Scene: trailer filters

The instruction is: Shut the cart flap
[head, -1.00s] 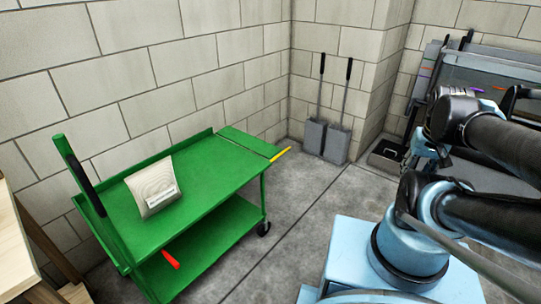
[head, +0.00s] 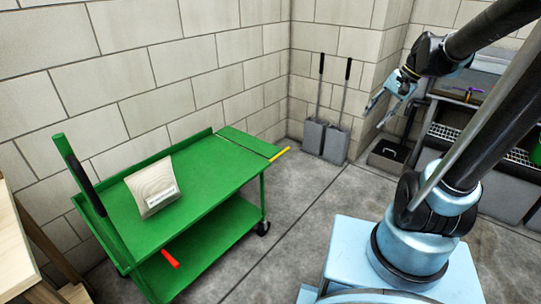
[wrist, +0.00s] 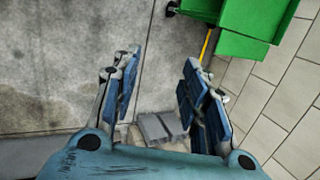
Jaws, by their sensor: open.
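The green cart (head: 190,190) stands along the wall at left in the head view. Its flap (head: 248,142) is a green panel at the far right end of the top, roughly level with it, with a dark seam between. A yellow bar (head: 280,154) sticks out at the flap's corner. In the wrist view the flap (wrist: 243,47) and yellow bar (wrist: 206,45) show at upper right, beyond my fingers. My gripper (head: 381,107) is open and empty, held in the air right of the cart, well apart from the flap. It also shows in the wrist view (wrist: 160,88).
A whitish pleated filter (head: 152,186) lies on the cart top, and a red object (head: 170,259) on its lower shelf. Two long-handled grey dustpans (head: 325,140) stand in the corner. A workbench with bins stands at right. The floor between cart and base is clear.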

